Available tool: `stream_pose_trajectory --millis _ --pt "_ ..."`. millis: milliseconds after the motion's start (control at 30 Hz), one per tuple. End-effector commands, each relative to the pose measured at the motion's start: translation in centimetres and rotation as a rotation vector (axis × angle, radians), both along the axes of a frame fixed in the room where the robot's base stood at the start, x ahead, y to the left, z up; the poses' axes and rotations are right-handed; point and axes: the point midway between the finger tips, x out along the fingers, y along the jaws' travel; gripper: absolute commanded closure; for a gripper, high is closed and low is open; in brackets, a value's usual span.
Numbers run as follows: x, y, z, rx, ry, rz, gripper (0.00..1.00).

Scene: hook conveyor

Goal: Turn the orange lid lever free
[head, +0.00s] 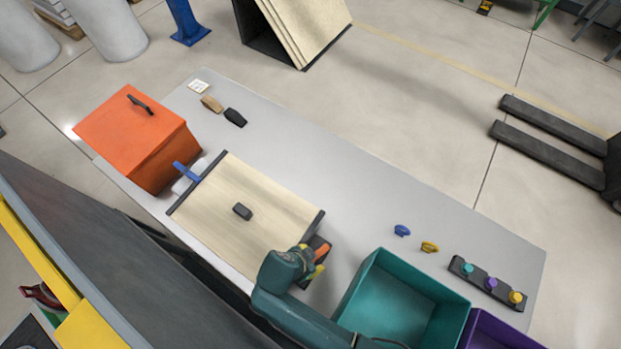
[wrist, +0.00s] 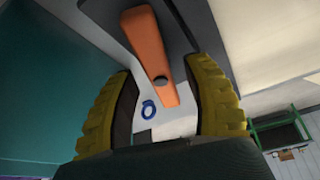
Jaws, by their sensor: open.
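The orange lever (head: 322,251) is on a dark block (head: 317,244) at the right end of the beige belt. In the wrist view the lever (wrist: 148,45) is a tapered orange bar with a dark round pin, pointing down between my fingers. My gripper (head: 314,262) is at the lever in the head view. In the wrist view my gripper (wrist: 170,105) has its yellow fingers apart, one on each side of the lever, with gaps visible. The lever's base is partly hidden. An orange box (head: 128,128) with a black handle stands at the left.
The beige belt (head: 262,190) carries a small dark block (head: 242,211). A blue lever (head: 186,171) is beside the orange box. A teal bin (head: 385,290) and a purple bin (head: 495,335) stand right of my arm. Blue (head: 402,230) and yellow (head: 429,247) hooks lie beyond.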

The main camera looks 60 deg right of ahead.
Motion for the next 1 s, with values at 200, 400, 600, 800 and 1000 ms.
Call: stream_pose_trajectory --millis 200,400,600,800,1000 --pt "0.02 -0.01 -0.01 0.0 0.0 0.0 0.49" --pt "0.03 -0.01 0.02 0.0 0.0 0.0 0.87" --pt "0.02 -0.01 0.01 0.0 0.0 0.0 1.0" --pt "-0.06 0.02 0.07 0.001 0.001 0.019 1.0" --pt "-0.24 0.06 0.25 0.001 0.002 0.241 1.0"
